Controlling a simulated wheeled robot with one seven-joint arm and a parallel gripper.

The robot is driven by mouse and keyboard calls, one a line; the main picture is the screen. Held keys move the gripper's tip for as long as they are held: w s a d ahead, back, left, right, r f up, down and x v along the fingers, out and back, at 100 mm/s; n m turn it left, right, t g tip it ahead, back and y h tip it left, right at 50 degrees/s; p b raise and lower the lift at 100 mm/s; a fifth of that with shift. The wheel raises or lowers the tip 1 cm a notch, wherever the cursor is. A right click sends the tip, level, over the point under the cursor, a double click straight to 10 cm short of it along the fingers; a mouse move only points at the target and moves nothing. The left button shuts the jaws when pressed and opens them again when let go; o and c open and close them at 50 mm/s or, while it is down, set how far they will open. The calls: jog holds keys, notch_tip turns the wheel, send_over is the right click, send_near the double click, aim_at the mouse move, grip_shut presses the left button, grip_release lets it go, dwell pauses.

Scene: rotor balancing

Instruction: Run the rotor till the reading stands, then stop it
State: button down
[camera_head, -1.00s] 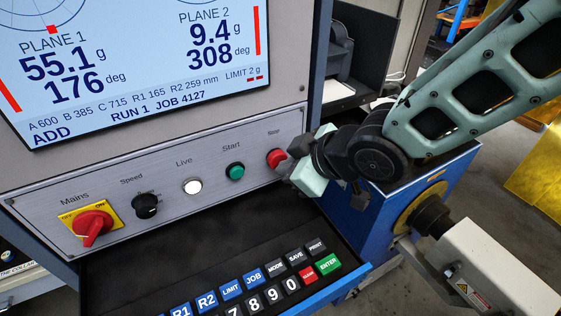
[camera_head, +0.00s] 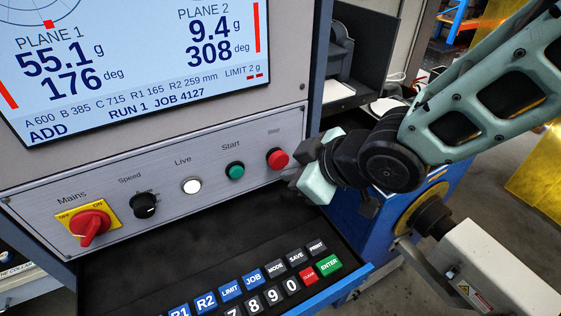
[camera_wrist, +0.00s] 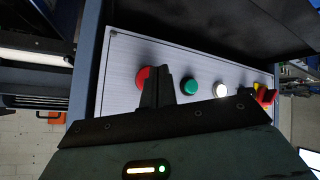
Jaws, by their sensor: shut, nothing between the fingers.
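The display (camera_head: 150,60) reads Plane 1 55.1 g at 176 deg and Plane 2 9.4 g at 308 deg, with "RUN 1 JOB 4127" and "ADD" below. The red stop button (camera_head: 278,159) is at the right end of the panel, its label blurred. The green Start button (camera_head: 235,171) is to its left, then the lit white Live lamp (camera_head: 191,186). My gripper (camera_head: 303,172) is shut and empty, just right of the red button and apart from it. In the wrist view the gripper's fingers (camera_wrist: 158,92) partly overlap the red button (camera_wrist: 143,78). The rotor itself is not clearly visible.
The Speed knob (camera_head: 145,205) and the red Mains switch (camera_head: 91,223) on its yellow plate are at the panel's left. A keypad (camera_head: 260,290) lies on the black shelf below. A blue machine body with a grey spindle unit (camera_head: 495,265) stands at the right.

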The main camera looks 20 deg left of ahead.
jog(key=shift+s+d+b, duration=0.75)
jog(key=shift+s+d, duration=0.9)
jog(key=shift+d, duration=0.25)
